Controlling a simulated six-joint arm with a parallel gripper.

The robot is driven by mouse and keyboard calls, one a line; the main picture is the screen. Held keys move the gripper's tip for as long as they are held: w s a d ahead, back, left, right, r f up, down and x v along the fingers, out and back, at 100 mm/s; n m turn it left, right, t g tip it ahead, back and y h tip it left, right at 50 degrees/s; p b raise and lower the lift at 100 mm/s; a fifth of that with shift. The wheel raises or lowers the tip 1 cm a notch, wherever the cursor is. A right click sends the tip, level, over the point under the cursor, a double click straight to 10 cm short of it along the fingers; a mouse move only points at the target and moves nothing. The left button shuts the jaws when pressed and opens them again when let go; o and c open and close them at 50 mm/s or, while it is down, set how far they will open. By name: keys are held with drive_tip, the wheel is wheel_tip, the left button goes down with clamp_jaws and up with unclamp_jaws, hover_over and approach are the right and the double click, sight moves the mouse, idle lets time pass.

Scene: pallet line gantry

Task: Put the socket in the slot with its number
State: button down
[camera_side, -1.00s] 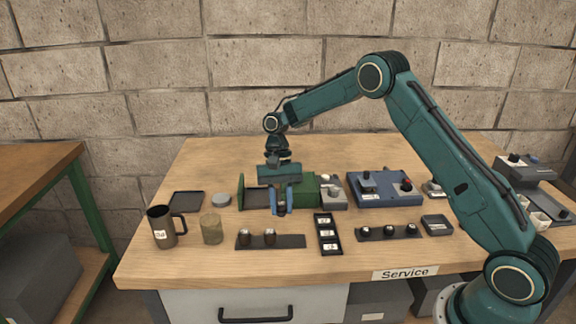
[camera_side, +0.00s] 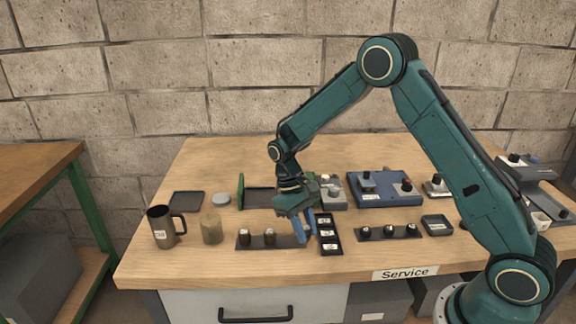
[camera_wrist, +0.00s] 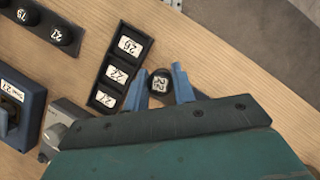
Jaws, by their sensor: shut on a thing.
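My gripper (camera_wrist: 159,76) is shut on a dark round socket (camera_wrist: 159,84), held between its blue fingers. The socket's white label appears to read 22. The slot tray (camera_wrist: 124,27) is a dark strip with three slots in a row, their white labels reading about 26, 22 and 27. In the wrist view it lies just left of the socket. In the side view my gripper (camera_side: 308,238) is tilted beside the left edge of the slot tray (camera_side: 329,241), low over the bench. The socket is hard to make out there.
A dark rack (camera_side: 287,241) with two sockets is close left of my gripper. Another rack (camera_side: 400,237) with several sockets stands right of the slot tray. A blue box (camera_side: 385,198) is behind. A mug (camera_side: 161,228) and a tan cylinder (camera_side: 211,228) stand left. The bench front is clear.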

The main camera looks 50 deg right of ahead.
drive_tip(key=shift+s, duration=0.3)
drive_tip(key=shift+d, duration=0.5)
drive_tip(key=shift+n, duration=0.3)
drive_tip(key=d, duration=0.6)
drive_tip(key=shift+w+d, duration=0.25)
drive_tip(key=shift+w, duration=0.05)
drive_tip(key=shift+w+d+r+n+t+h, duration=0.15)
drive_tip(key=shift+w+d+r+n+h, duration=0.2)
drive_tip(key=shift+w+d+r+n, duration=0.85)
drive_tip(key=shift+w+d+r+n+t+h, duration=0.1)
drive_tip(key=shift+w+d+r+n+h, duration=0.4)
drive_tip(key=shift+w+d+r, duration=0.75)
drive_tip(key=shift+w+d+r+n+t+h, duration=0.2)
drive_tip(key=shift+w+d+r+n, duration=0.7)
drive_tip(key=shift+w+d, duration=0.75)
drive_tip(key=w+d+r+n+t+h, duration=0.1)
drive_tip(key=w+d+r+n+t, duration=0.1)
drive_tip(key=d+r+n, duration=0.3)
drive_tip(key=w+d+r+n+t+h, duration=0.1)
drive_tip(key=d+r+n, duration=0.5)
drive_tip(key=d, duration=0.7)
drive_tip(key=shift+w+n+t, duration=0.35)
drive_tip(key=shift+w+n, duration=0.3)
drive_tip(key=shift+n, duration=0.15)
